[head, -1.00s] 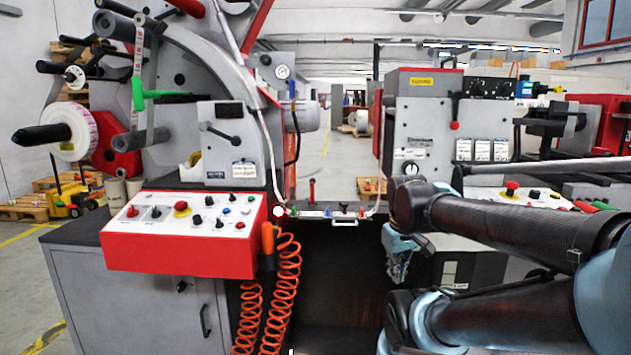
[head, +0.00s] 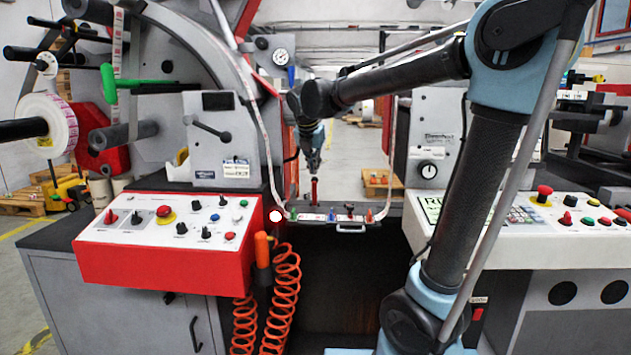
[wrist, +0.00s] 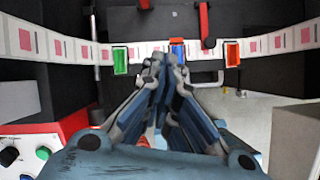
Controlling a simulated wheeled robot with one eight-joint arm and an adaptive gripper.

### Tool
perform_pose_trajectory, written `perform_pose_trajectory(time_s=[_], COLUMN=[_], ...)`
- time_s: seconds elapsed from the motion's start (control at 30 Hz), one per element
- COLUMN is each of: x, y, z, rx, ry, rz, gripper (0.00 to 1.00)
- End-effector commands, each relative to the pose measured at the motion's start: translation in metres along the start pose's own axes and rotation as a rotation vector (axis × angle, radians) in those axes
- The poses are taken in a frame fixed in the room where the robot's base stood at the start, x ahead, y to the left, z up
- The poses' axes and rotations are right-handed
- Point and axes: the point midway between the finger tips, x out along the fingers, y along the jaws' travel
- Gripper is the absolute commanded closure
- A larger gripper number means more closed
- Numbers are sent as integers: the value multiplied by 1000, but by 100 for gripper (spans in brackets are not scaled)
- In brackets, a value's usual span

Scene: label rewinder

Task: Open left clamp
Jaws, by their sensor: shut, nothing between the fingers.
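My gripper (head: 313,170) is shut and empty, pointing down over the splice table (head: 400,215) in the head view. Its closed fingertips (wrist: 166,60) show over the label strip near the blue block in the wrist view. The left clamp looks to be the red lever (head: 314,190), standing upright at the back of the table, just below my fingertips in the head view. Its red top shows at the upper edge of the wrist view (wrist: 145,4). A second red lever (wrist: 207,27) lies farther right. I cannot tell whether finger and lever touch.
Green (wrist: 120,61), blue (wrist: 178,50) and orange (wrist: 233,54) blocks sit along the label strip (wrist: 75,50). A red control box (head: 170,265) is at left. A white button panel (head: 540,225) is at right. Orange coiled hoses (head: 285,290) hang in front.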

Motion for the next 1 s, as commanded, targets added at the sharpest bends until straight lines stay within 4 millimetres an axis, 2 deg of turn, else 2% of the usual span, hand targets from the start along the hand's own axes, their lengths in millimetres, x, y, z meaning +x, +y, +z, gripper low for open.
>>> perform_pose_trajectory(time_s=[0.03, 0.13, 0.37, 0.9, 1.0], x=[-1, -2, 12, 104, 112], y=[12, 25, 26, 22, 24], z=[3, 7, 13, 18, 29], rx=[-60, -144, -180, -172, -171], ry=[-7, -17, -23, -23, -23], rz=[4, 7, 5, 2, 2], gripper=[100, 100, 100, 100, 100])
